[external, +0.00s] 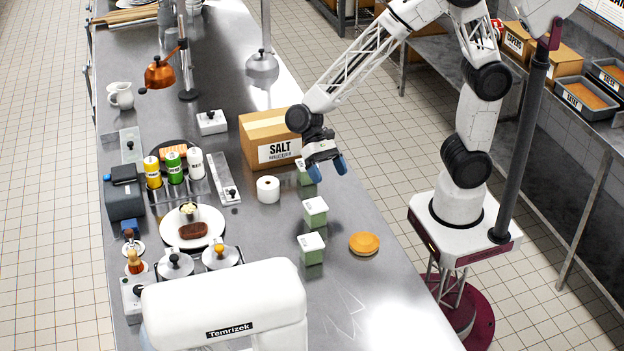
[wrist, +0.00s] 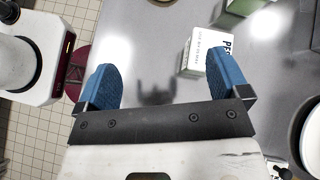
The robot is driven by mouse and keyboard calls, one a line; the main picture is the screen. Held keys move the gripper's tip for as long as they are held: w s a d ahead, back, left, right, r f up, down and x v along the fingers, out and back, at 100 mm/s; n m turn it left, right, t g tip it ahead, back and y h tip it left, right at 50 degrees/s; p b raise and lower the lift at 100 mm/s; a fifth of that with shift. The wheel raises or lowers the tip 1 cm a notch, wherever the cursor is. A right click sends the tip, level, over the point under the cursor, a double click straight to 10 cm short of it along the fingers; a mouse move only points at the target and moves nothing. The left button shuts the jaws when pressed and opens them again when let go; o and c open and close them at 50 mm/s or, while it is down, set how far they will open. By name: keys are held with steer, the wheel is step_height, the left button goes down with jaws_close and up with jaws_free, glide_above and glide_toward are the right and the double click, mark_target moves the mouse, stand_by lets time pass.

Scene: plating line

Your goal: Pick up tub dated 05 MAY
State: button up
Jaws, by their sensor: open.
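Three pale green tubs with white lids stand on the steel counter in the external view: a near tub (external: 312,250), a middle tub (external: 315,213) and a far tub (external: 304,178) partly hidden by my gripper. Their date print is too small to read, so I cannot tell which is 05 MAY. My gripper (external: 327,170) has blue fingers, open and empty, above the counter by the far tub. In the wrist view, my gripper (wrist: 163,80) has a white-lidded tub (wrist: 205,55) just beyond its right finger, partly covered by it. Another green tub (wrist: 235,12) shows at the top edge.
A cardboard SALT box (external: 272,138) stands left of my gripper. A white roll (external: 268,190) stands left of the tubs. An orange round object (external: 365,243) lies right of the near tub, near the counter edge. Squeeze bottles (external: 174,167) and a plate (external: 216,228) are farther left.

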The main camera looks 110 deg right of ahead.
mark_target(315, 209)
steer(key=w+f+m+y, duration=0.1)
steer(key=w, duration=0.1)
steer(key=w+f+m+y, duration=0.1)
steer(key=w+f, duration=0.1)
steer(key=w+d+f+m+t+y, duration=0.1)
steer(key=w+f+m, duration=0.1)
steer(key=w, duration=0.1)
steer(key=shift+w, duration=0.1)
steer(key=shift+x, duration=1.25)
steer(key=shift+x, duration=2.6)
steer(key=shift+r, duration=0.15)
steer(key=c, duration=1.1)
